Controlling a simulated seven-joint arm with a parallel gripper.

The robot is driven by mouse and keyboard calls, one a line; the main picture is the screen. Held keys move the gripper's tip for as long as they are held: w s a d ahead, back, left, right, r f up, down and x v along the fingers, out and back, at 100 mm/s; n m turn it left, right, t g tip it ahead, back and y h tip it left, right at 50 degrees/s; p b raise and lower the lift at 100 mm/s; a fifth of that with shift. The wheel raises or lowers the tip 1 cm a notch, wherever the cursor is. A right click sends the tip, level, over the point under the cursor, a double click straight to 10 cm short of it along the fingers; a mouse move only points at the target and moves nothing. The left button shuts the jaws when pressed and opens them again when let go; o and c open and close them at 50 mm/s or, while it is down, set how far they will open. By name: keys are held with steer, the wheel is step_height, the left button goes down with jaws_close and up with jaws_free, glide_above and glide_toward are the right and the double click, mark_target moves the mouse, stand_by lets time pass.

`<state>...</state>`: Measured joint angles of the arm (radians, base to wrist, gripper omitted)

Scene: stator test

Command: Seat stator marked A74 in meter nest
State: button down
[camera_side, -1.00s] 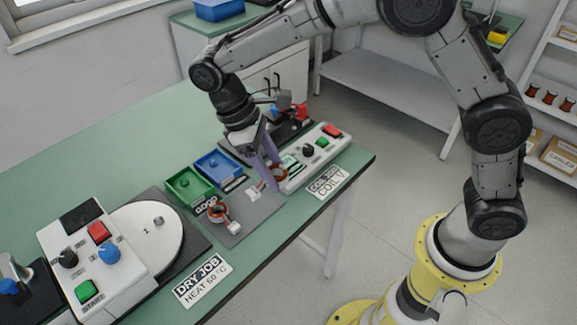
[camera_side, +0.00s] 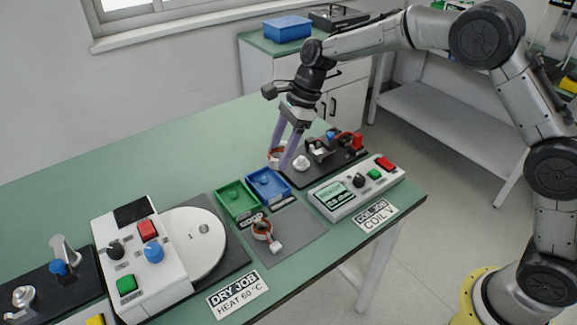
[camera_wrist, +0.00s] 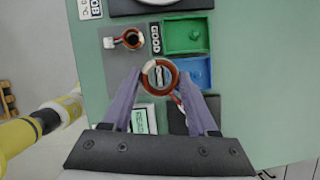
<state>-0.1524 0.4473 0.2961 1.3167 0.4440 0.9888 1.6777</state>
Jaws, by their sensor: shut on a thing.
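My gripper (camera_side: 281,160) is shut on a copper-and-white ring stator (camera_side: 275,155), held above the table behind the blue tray. In the wrist view the held stator (camera_wrist: 160,77) sits between the fingertips (camera_wrist: 159,76), with a white connector lead below. No A74 mark is readable on it. A second stator (camera_side: 262,229) with a white connector lies on the grey mat (camera_side: 294,234).
The meter box (camera_side: 356,188) with a lit screen stands in front of the fixture. Green tray (camera_side: 237,201) and blue tray (camera_side: 268,185) sit left of it. A white machine with a turntable (camera_side: 190,245) is at left. The table's back area is clear.

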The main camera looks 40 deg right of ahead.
steer(key=w+d+f+m+t+h, duration=0.1)
steer(key=w+d+m+t, duration=0.1)
steer(key=w+d+m, duration=0.45)
steer(key=m, duration=0.1)
glide_above(300, 157)
step_height(300, 157, down, 3)
steer(key=shift+t+h, duration=0.3)
steer(key=shift+s+d+f, duration=0.1)
steer(key=shift+d+f, duration=0.05)
steer(key=shift+f, duration=0.65)
steer(key=shift+s+d+f, duration=0.1)
steer(key=shift+s+f, duration=0.05)
steer(key=shift+f, duration=0.65)
steer(key=shift+s+d+f, duration=0.1)
steer(key=shift+d+f, duration=0.05)
steer(key=shift+f, duration=0.65)
steer(key=shift+f, duration=1.45)
steer(key=shift+c, duration=0.5)
jaws_free()
steer(key=v, duration=1.4)
